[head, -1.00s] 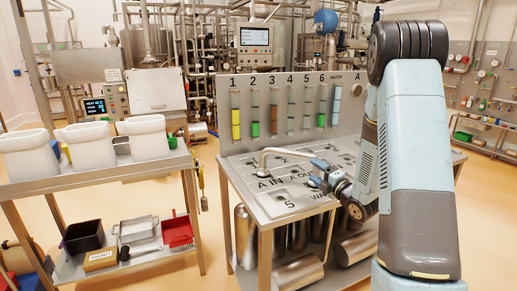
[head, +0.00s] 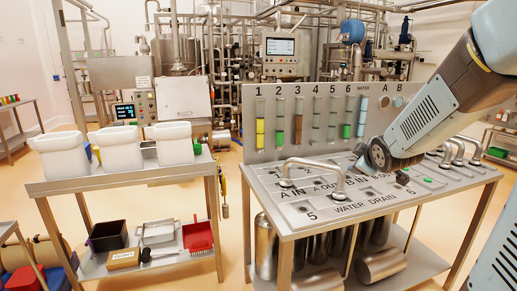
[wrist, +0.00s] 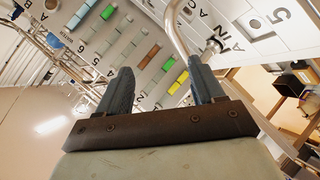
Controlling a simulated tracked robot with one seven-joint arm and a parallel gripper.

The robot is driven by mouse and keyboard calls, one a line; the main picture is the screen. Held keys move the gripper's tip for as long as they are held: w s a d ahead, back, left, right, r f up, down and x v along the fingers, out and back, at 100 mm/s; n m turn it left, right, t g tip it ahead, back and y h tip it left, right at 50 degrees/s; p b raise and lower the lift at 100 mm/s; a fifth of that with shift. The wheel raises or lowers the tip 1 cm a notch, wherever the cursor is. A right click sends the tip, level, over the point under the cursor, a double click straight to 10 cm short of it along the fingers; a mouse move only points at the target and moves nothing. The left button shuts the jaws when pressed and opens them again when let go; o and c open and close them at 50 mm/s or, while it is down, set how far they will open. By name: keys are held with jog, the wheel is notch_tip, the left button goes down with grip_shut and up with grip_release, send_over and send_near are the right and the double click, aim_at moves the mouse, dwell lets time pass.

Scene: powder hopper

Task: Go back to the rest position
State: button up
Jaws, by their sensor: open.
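My gripper (wrist: 163,88) shows in the wrist view with its two dark blue fingers spread apart and nothing held between them. A bent metal pipe (wrist: 180,30) passes beyond the right finger; I cannot tell how near. In the head view my arm reaches in from the upper right over the panel table (head: 300,222), and its fingers cannot be made out. A bent pipe (head: 313,164) stands by itself on the table's left part, apart from my arm.
More bent pipes (head: 458,148) stand at the table's right end. Open floor shows between cart and table.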

jog(key=s+a+r+m+g, duration=0.1)
jog(key=s+a+m+g, duration=0.1)
jog(key=s, duration=0.7)
jog(key=s+a+r+m+g, duration=0.1)
jog(key=s+a+m+g, duration=0.1)
jog(key=s+m, duration=0.3)
jog(key=s+a+r+m+g, duration=0.1)
jog(key=s+a+m+g, duration=0.1)
jog(key=s, duration=1.1)
jog(key=shift+a+r+m+g+y, duration=0.3)
jog(key=shift+m+g+y, duration=0.1)
jog(key=shift+m, duration=0.5)
jog(key=shift+s, duration=0.1)
jog(key=shift+d, duration=0.1)
